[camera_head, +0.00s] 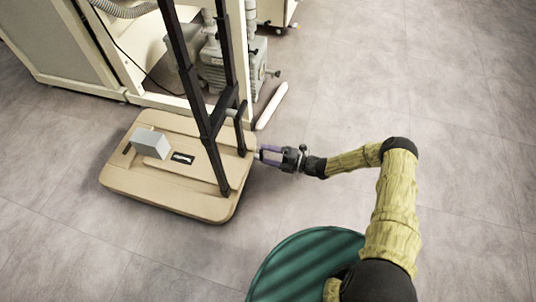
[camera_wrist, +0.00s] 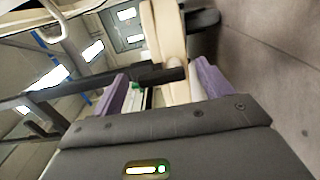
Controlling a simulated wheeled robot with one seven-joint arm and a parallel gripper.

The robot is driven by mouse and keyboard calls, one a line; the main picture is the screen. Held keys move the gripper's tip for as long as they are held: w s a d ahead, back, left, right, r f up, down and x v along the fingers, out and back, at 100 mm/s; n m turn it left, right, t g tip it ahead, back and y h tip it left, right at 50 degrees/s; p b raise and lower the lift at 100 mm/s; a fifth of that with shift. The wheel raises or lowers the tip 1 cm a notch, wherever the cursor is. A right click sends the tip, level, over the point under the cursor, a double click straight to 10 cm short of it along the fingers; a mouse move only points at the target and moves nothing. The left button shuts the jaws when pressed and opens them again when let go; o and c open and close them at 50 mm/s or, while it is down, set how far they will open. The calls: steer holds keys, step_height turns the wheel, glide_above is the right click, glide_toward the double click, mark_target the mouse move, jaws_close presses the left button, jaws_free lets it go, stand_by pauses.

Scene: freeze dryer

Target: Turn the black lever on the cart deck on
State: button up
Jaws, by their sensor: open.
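The cart's tan deck (camera_head: 205,207) sits low on the floor at the left of the head view, with a black upright frame (camera_head: 208,125) rising from it. My gripper (camera_head: 263,154) has purple fingers and is at the deck's right edge, close to the frame's foot. In the wrist view my gripper (camera_wrist: 163,84) is open, its purple fingers apart. A black bar (camera_wrist: 150,78) reaches in from the left and ends between or just beyond the fingers. I cannot tell whether this bar is the lever or part of the frame, nor whether the fingers touch it.
A pale machine cabinet (camera_head: 48,40) and a grey pump (camera_head: 213,72) stand behind. A white rounded bar (camera_head: 271,106) lies near the deck. Open floor (camera_head: 350,80) extends right.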

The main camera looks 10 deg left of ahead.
steer(key=s+d+p, duration=0.1)
steer(key=d+p, duration=0.4)
steer(key=d, duration=1.2)
steer(key=shift+s+p, duration=0.2)
steer(key=shift+p, duration=0.1)
steer(key=s+d+r+m+h+p, duration=0.3)
steer(key=s+r+m+h+p, duration=0.25)
steer(key=r+m, duration=1)
steer(key=s+d+r+m+t+h+p, duration=0.1)
steer(key=s+d+r+m+h+p, duration=0.5)
steer(key=r, duration=1.6)
steer(key=s+d+r+m+h+p, duration=0.1)
steer(key=s+r+m+h+p, duration=0.4)
steer(key=r+m, duration=1.15)
step_height(320, 180, up, 40)
steer(key=w+n+h+p, duration=0.1)
steer(key=n+p, duration=0.2)
steer(key=p, duration=3.6)
steer(key=shift+w, duration=0.4)
steer(key=shift+a+r+h, duration=0.1)
steer(key=shift+h, duration=0.15)
